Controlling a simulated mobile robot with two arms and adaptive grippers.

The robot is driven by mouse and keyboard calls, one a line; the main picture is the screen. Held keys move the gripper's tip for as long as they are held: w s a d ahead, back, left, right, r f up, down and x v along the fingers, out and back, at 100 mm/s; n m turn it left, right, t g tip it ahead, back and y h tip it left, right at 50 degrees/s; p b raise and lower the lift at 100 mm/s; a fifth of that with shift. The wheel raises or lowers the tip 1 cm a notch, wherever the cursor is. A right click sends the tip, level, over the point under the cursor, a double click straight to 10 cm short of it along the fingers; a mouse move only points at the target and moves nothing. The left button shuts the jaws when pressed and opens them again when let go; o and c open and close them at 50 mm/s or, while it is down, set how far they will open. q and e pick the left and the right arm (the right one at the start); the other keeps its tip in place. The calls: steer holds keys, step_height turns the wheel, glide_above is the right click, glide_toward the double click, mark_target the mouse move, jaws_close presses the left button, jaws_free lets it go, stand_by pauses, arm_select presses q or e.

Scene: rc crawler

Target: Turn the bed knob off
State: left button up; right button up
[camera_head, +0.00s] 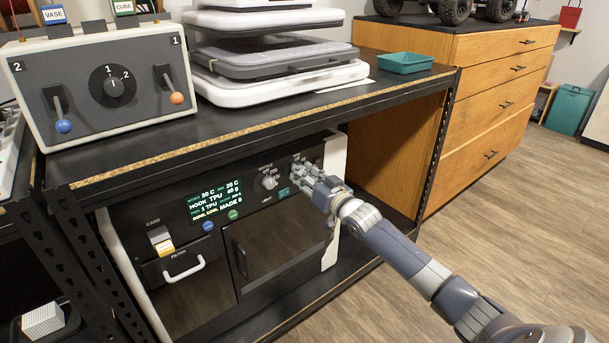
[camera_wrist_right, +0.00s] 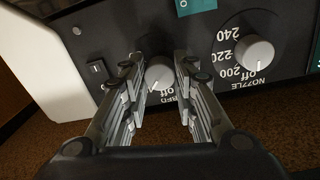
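The printer's dark front panel (camera_head: 225,215) is under the bench in the head view. My right gripper (camera_head: 306,174) reaches its upper right part and hides most of the bed knob there. In the right wrist view, which looks upside down, the grey bed knob (camera_wrist_right: 158,74) sits between the two fingers of my right gripper (camera_wrist_right: 160,82). The fingers are open on either side of it, with small gaps apparent. "Off" is printed by the knob, and its label is partly hidden. I cannot tell exactly where its pointer stands. My left gripper is not in view.
The nozzle knob (camera_head: 269,182) is beside the bed knob; its scale shows in the wrist view (camera_wrist_right: 255,54). A lit display (camera_head: 214,200), a card slot (camera_head: 160,238) and a filter handle (camera_head: 185,270) are further left. The bench edge (camera_head: 250,130) overhangs the panel.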

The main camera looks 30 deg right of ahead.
steer(key=shift+c, duration=0.5)
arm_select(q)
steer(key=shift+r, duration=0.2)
arm_select(e)
steer(key=shift+n, duration=0.3)
arm_select(q)
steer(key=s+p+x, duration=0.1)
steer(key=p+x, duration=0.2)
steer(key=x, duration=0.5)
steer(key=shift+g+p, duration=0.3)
steer(key=shift+p, duration=0.1)
arm_select(e)
steer(key=shift+f+n, duration=0.1)
steer(key=shift+n, duration=4.3)
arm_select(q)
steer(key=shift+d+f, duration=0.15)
arm_select(e)
steer(key=o, duration=1.1)
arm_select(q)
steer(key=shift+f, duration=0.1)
